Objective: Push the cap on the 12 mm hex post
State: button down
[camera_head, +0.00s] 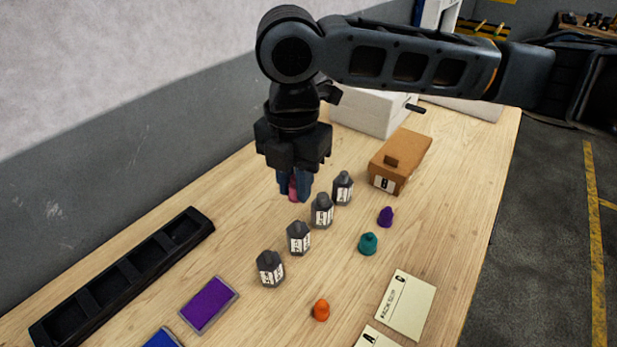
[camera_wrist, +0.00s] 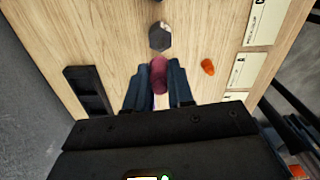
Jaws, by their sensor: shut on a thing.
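My gripper (camera_head: 294,185) is shut on a pink cap (camera_head: 293,193) and holds it above the bench. The cap (camera_wrist: 158,76) also shows between the fingers in the wrist view. Several dark grey hex posts stand upright in a slanted row: a front post (camera_head: 270,269), a second post (camera_head: 298,238), a third post (camera_head: 322,211) and a back post (camera_head: 343,189). Their white labels are too small to read, so I cannot tell which is 12 mm. One post (camera_wrist: 160,37) shows ahead of the cap in the wrist view, apart from it.
An orange cap (camera_head: 321,310), a teal cap (camera_head: 368,244) and a purple cap (camera_head: 385,217) stand right of the posts. Cards (camera_head: 407,305) lie at the front right. A cardboard box (camera_head: 408,154) is behind. A black tray (camera_head: 125,275) and a purple pad (camera_head: 208,304) are left.

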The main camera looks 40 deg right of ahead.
aim_at(297, 222)
jog(key=shift+f, duration=2.75)
jog(key=shift+f, duration=0.7)
dwell(0.5)
jog(key=shift+c, duration=2.1)
grip_release()
jog(key=shift+r, duration=0.2)
jog(key=shift+r, duration=2.35)
jog(key=shift+c, duration=0.3)
grip_shut()
